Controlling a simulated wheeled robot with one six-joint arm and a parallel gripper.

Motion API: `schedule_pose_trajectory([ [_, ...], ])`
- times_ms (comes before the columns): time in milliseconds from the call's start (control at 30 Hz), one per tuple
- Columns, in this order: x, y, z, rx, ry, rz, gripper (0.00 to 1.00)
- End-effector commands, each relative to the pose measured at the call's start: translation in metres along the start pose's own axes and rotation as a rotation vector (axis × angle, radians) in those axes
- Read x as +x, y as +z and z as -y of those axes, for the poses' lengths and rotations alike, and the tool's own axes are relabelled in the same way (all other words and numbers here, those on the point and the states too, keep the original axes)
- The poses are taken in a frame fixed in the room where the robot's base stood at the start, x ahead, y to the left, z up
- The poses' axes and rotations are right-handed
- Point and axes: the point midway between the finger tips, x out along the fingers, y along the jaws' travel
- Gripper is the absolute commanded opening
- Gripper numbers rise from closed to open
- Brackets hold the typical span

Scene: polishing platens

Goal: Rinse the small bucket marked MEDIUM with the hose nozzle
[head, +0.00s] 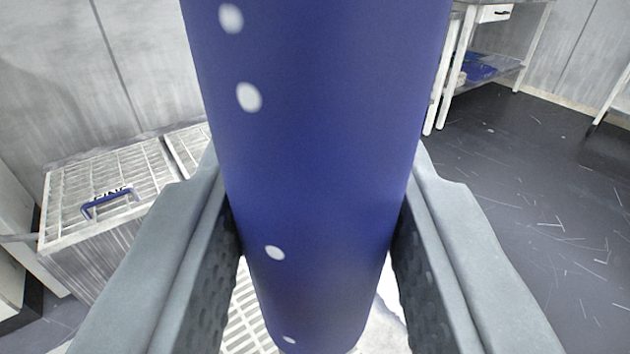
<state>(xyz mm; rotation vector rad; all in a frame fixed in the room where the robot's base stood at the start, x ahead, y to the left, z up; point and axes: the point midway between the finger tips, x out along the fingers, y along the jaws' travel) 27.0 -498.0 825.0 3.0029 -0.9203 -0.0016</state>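My gripper (316,195) has its two grey fingers pressed against both sides of a large blue cylinder (320,120) with white dots. The cylinder stands nearly upright, very close to the camera, and runs out of the top of the picture. It narrows towards its lower end. It may be the hose nozzle, but no hose or spout shows, so I cannot tell. I see no bucket marked MEDIUM.
At left stands a basin with a white grate (125,170), a blue handle (108,203) and the partly hidden word FINE. More white grating (243,310) lies below the cylinder. A white bench (495,50) is at back right. The dark floor (540,200) at right is clear.

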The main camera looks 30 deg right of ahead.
Motion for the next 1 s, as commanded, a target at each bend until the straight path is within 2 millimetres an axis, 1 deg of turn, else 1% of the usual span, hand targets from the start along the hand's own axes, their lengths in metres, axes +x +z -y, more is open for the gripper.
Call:
schedule_pose_trajectory([
  [33, -0.008, 0.001, -0.008, 0.001, 0.004, -0.001, 0.02],
  [1000, -0.155, 0.024, -0.132, 0.002, 0.003, -0.001, 0.02],
])
